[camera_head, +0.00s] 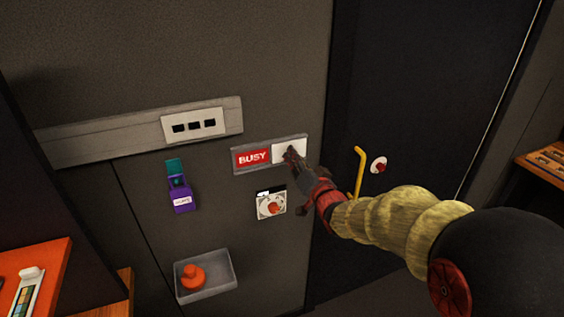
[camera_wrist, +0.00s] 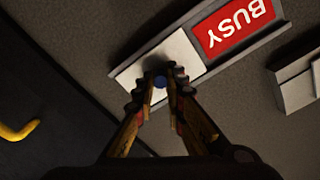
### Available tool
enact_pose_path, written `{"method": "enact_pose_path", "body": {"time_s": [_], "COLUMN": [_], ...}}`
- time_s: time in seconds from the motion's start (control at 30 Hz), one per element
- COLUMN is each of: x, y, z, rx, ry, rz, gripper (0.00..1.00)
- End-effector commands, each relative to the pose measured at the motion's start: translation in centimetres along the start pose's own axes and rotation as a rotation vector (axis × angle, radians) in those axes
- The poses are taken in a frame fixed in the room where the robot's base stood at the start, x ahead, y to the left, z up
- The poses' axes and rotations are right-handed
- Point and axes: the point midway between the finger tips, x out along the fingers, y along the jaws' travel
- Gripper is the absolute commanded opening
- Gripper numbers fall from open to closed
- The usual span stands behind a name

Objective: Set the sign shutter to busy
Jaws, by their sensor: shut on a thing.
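The sign is a grey frame (camera_head: 240,168) on the wall with a red BUSY panel (camera_head: 252,159) showing at its left. The white shutter (camera_head: 285,147) covers the right part of the frame. In the wrist view the BUSY panel (camera_wrist: 236,24) is at the upper right and the white shutter (camera_wrist: 172,54) is beside it. My gripper (camera_head: 291,154) is at the shutter. In the wrist view its fingertips (camera_wrist: 158,80) are closed around a small blue knob (camera_wrist: 160,81) on the shutter. The fingers partly hide the knob and the shutter's lower part.
A dial plate (camera_head: 271,205) is just below the sign. A purple box (camera_head: 181,193) and a tray with an orange knob (camera_head: 193,277) are left and lower. A yellow handle (camera_head: 359,172) is on the dark door right of my gripper. A socket strip (camera_head: 193,125) is left.

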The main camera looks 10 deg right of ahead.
Motion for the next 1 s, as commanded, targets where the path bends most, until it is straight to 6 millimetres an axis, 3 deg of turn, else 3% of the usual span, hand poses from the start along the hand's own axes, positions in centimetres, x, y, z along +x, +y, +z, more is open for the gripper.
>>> {"method": "enact_pose_path", "body": {"time_s": [0.3,0.33,0.67,1.0], "x": [0.04,0.04,0.06,-0.20], "y": [0.17,0.18,0.05,0.15], "z": [-0.43,-0.44,-0.58,-0.30], "rx": [0.001,0.001,0.000,0.000], "ry": [0.005,0.006,0.008,0.004], "rz": [0.001,0.001,-0.001,0.001], "gripper": [0.00,0.13,0.32,0.32]}}
